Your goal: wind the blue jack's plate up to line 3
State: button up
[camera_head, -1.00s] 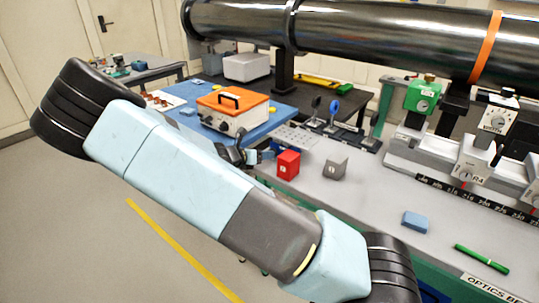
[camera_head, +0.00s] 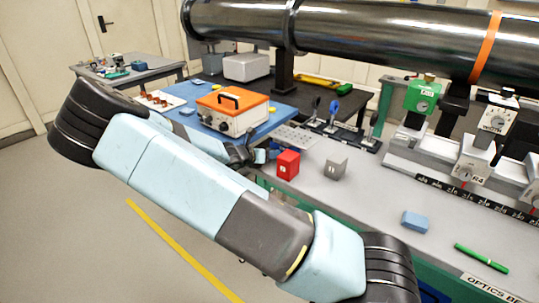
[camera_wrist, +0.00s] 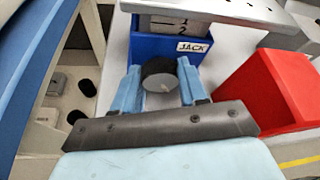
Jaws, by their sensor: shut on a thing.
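The blue jack (camera_wrist: 151,46) stands in the wrist view with a "JACK" label on its front. Its pale perforated plate (camera_wrist: 235,9) is above it, and in the head view the plate (camera_head: 299,136) shows beyond my arm. Marks 1 and 2 show on the pale scale (camera_wrist: 170,25) above the blue body; I see no line 3. My gripper (camera_wrist: 160,80) is shut on the jack's dark round knob (camera_wrist: 158,76), one light blue finger on each side.
A red block (camera_head: 288,165) stands close right of the jack, with a grey block (camera_head: 335,167) beyond it. An orange-topped box (camera_head: 233,110) is at the left. A blue sponge (camera_head: 415,220) and green pen (camera_head: 481,257) lie on the bench.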

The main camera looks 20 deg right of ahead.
jog(key=shift+c, duration=1.2)
jog(key=shift+m+t+y, duration=0.3)
jog(key=shift+m, duration=0.1)
jog(key=shift+m+t+y, duration=0.4)
jog(key=shift+m+t, duration=0.2)
jog(key=shift+m, duration=0.3)
jog(key=shift+s+m+t+y, duration=0.1)
jog(key=shift+m+t+y, duration=0.25)
jog(key=shift+m, duration=0.25)
jog(key=shift+m+t, duration=0.45)
jog(key=shift+m, duration=0.25)
jog(key=shift+s+f, duration=0.1)
jog(key=o, duration=0.8)
jog(key=shift+d, duration=0.1)
